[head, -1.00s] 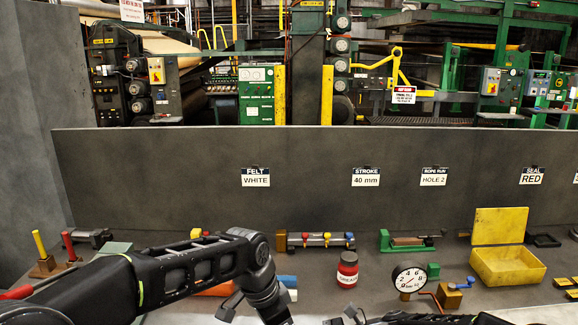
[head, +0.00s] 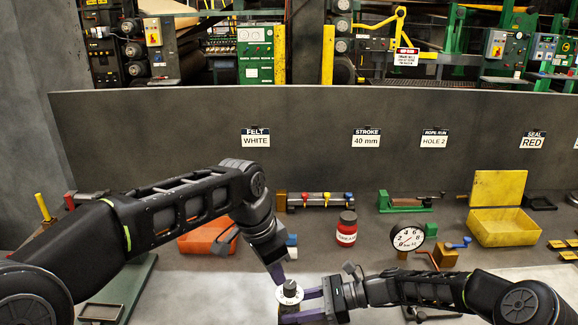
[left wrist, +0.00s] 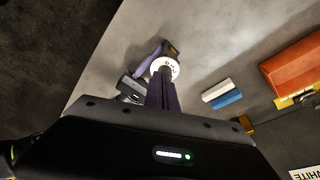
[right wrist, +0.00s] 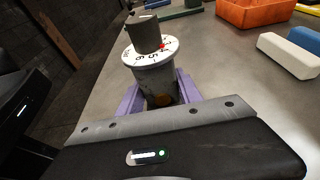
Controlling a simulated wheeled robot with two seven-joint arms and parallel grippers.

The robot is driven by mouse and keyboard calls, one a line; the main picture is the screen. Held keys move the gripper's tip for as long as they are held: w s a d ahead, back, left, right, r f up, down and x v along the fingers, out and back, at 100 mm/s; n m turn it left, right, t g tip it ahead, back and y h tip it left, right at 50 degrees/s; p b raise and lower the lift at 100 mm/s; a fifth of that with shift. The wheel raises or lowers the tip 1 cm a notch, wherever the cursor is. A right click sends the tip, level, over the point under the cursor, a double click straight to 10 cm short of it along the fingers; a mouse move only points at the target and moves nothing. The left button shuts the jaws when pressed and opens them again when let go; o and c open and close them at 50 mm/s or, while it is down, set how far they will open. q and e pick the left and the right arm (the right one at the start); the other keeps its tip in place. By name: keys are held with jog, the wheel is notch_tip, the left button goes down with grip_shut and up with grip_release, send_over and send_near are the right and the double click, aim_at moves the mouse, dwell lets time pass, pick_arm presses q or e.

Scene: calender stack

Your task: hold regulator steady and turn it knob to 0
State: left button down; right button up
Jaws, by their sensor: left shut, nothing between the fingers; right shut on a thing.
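The regulator (head: 290,298) stands near the front middle of the bench, with a dark grey knob (right wrist: 143,33) over a white numbered dial (right wrist: 150,54). In the right wrist view, 4, 5 and 6 and a red mark show on the dial's near side; the knob's exact setting is unclear. My right gripper (head: 306,305) is shut on the regulator's grey body (right wrist: 155,85), below the dial. My left gripper (head: 279,279) is shut and empty, pointing down beside the knob; I cannot tell whether it touches. The dial also shows in the left wrist view (left wrist: 173,66).
A pressure gauge (head: 408,238) and a red jar (head: 347,228) stand behind to the right. A yellow box (head: 505,229) is at the back right.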

aim_at(290, 289)
pick_arm(q)
jog(key=shift+r, duration=0.4)
jog(key=w, duration=0.1)
jog(key=w+r, duration=0.1)
jog(key=shift+w+a, duration=0.3)
jog(key=shift+a, duration=0.05)
jog(key=shift+s+a+x, duration=0.15)
jog(key=shift+a+x, duration=0.1)
jog(key=shift+x, duration=0.85)
jog(key=shift+s+a+x, duration=0.1)
jog(key=shift+a+x, duration=0.1)
jog(key=shift+x, duration=0.95)
jog(key=shift+s+a+x, duration=0.15)
jog(key=shift+a+x, duration=0.1)
jog(key=shift+x, duration=0.85)
jog(key=shift+d+f, duration=0.2)
jog(key=shift+s+d, duration=0.1)
jog(key=shift+s, duration=0.25)
